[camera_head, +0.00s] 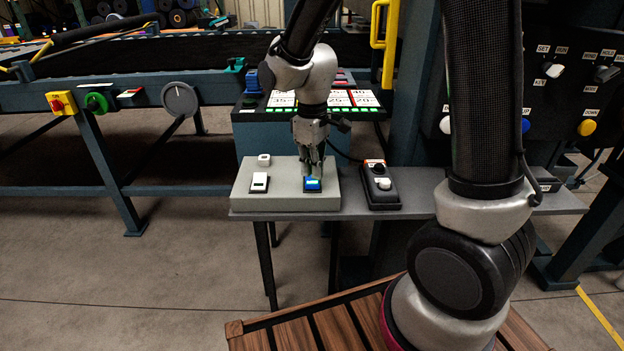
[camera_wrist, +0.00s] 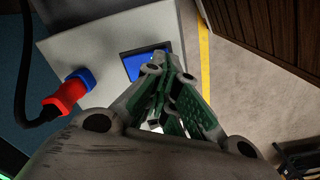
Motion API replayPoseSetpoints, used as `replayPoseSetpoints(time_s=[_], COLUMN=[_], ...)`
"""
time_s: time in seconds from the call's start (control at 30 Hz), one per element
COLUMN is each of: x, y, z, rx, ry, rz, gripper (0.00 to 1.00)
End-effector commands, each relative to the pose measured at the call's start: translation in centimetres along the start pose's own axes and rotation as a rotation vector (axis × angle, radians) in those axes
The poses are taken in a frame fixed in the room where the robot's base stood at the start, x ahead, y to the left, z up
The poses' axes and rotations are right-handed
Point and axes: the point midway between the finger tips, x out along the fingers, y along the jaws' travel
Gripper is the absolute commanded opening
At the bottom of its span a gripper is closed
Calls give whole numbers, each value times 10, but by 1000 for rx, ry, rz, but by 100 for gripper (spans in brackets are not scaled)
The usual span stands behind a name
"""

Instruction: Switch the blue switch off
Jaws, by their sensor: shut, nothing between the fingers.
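The blue switch (camera_head: 313,185) sits in a dark frame on the right part of a grey box (camera_head: 285,200). In the wrist view the blue switch (camera_wrist: 135,66) shows just beyond my fingertips, which cover part of it. My gripper (camera_head: 314,171) points down over the switch, with its fingers shut and empty. In the wrist view my gripper (camera_wrist: 167,72) overlaps the switch's right side. I cannot tell whether the fingertips touch it or which way it is tipped.
A white switch (camera_head: 259,182) is left of the blue one. A black control box (camera_head: 380,188) with red and white parts stands to the right on the grey shelf (camera_head: 420,206).

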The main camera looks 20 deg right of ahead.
Motion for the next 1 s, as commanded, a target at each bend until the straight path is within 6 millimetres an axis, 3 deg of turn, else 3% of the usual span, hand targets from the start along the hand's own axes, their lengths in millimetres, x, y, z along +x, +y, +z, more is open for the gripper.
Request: replayPoseSetpoints(time_s=[1.0], x=[10], y=[0], z=[0], rx=[0], ry=[0], rz=[0], gripper=[0])
